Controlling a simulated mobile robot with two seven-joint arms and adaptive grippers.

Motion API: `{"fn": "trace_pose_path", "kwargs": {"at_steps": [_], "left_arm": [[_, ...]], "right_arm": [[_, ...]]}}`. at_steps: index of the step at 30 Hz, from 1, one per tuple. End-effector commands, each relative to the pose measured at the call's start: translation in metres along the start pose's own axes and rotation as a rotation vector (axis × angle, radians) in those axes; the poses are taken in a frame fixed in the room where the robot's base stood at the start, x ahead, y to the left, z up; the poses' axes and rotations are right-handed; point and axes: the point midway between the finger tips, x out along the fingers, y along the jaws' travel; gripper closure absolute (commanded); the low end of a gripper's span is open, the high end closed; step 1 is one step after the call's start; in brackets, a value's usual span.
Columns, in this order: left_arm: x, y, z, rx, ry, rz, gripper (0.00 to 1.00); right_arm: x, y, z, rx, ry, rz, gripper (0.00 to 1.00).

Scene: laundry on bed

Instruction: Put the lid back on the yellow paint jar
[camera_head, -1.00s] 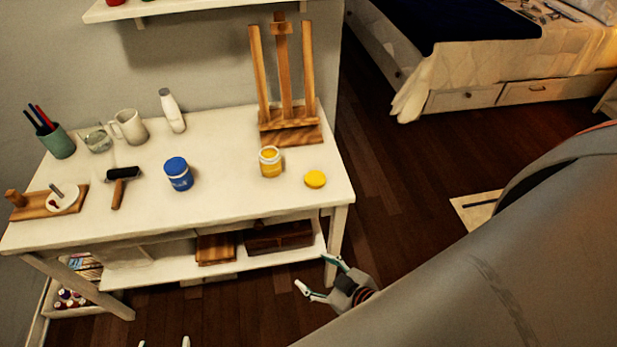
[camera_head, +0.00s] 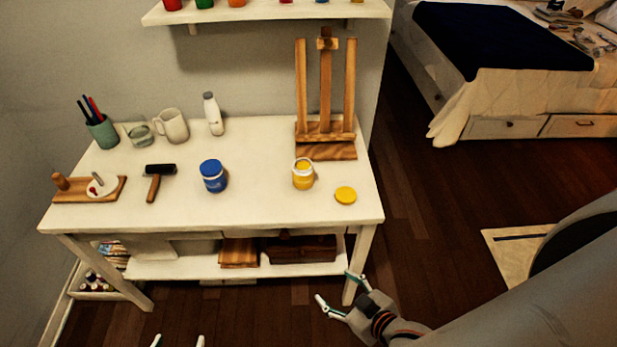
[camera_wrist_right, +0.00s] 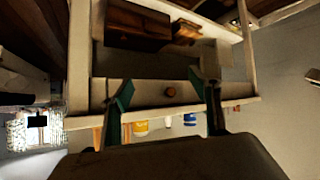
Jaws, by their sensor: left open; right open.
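The yellow paint jar (camera_head: 303,176) stands upright and open-topped on the white table, right of centre. Its yellow lid (camera_head: 345,195) lies flat on the table to the right of the jar, near the front right corner. My right gripper (camera_head: 342,292) is open and empty, in front of the table's right leg and below the tabletop. In the right wrist view its fingers (camera_wrist_right: 165,95) are apart, and the yellow jar (camera_wrist_right: 141,128) shows small beyond the table edge. My left gripper (camera_head: 178,341) shows only its fingertips at the bottom edge, apart and empty.
A blue jar (camera_head: 213,176) stands left of the yellow jar, and a wooden easel (camera_head: 326,150) stands behind it. A roller (camera_head: 158,172), mugs, a white bottle (camera_head: 213,114) and a pen cup (camera_head: 103,132) are further left. The front of the tabletop is mostly clear.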

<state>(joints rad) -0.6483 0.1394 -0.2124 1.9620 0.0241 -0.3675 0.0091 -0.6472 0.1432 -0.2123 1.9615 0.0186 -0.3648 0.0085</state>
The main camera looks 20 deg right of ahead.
Motion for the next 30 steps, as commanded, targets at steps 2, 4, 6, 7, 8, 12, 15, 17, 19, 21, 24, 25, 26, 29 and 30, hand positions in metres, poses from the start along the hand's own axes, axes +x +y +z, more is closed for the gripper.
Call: {"fn": "trace_pose_path", "kwargs": {"at_steps": [2,4,6,7,8,12,15,17,19,21,24,25,26,29,30], "left_arm": [[0.000,0.000,0.001,0.000,0.000,0.000,0.40],[0.001,0.000,0.002,0.000,-0.001,0.000,0.40],[0.001,0.001,0.003,0.000,-0.001,0.000,0.40],[0.002,0.001,0.003,0.000,-0.002,0.001,0.40],[0.002,0.001,0.004,0.000,-0.002,0.001,0.40],[0.003,0.001,0.007,-0.001,-0.004,0.001,0.40],[0.004,0.002,0.009,-0.001,-0.005,0.001,0.40],[0.005,0.002,0.011,-0.001,-0.005,0.002,0.40],[0.005,0.002,0.012,-0.001,-0.006,0.002,0.40],[0.006,0.003,0.014,-0.001,-0.007,0.002,0.40],[0.007,0.003,0.016,-0.002,-0.008,0.002,0.40],[0.007,0.003,0.017,-0.002,-0.009,0.002,0.40],[0.008,0.003,0.017,-0.002,-0.009,0.003,0.40],[0.009,0.004,0.020,-0.002,-0.011,0.003,0.40],[0.009,0.004,0.021,-0.002,-0.011,0.003,0.40]], "right_arm": [[0.004,0.005,-0.012,-0.031,0.032,0.006,0.38],[0.010,0.011,-0.033,-0.084,0.089,0.016,0.38],[0.016,0.018,-0.065,-0.167,0.175,0.028,0.38],[0.018,0.021,-0.081,-0.210,0.220,0.034,0.38],[0.020,0.023,-0.099,-0.258,0.268,0.040,0.38],[0.019,0.022,-0.182,-0.506,0.513,0.052,0.38],[0.010,0.011,-0.232,-0.690,0.680,0.046,0.38],[0.002,0.001,-0.256,-0.805,0.776,0.036,0.38],[-0.007,-0.013,-0.279,-0.942,0.880,0.019,0.38],[-0.017,-0.027,-0.294,-1.080,0.977,-0.006,0.38],[-0.029,-0.048,-0.305,-1.288,1.097,-0.053,0.38],[-0.031,-0.053,-0.306,-1.350,1.128,-0.069,0.38],[-0.034,-0.058,-0.305,-1.416,1.156,-0.087,0.38],[-0.038,-0.069,-0.297,-1.631,1.230,-0.157,0.38],[-0.038,-0.072,-0.291,-1.719,1.251,-0.189,0.38]]}}
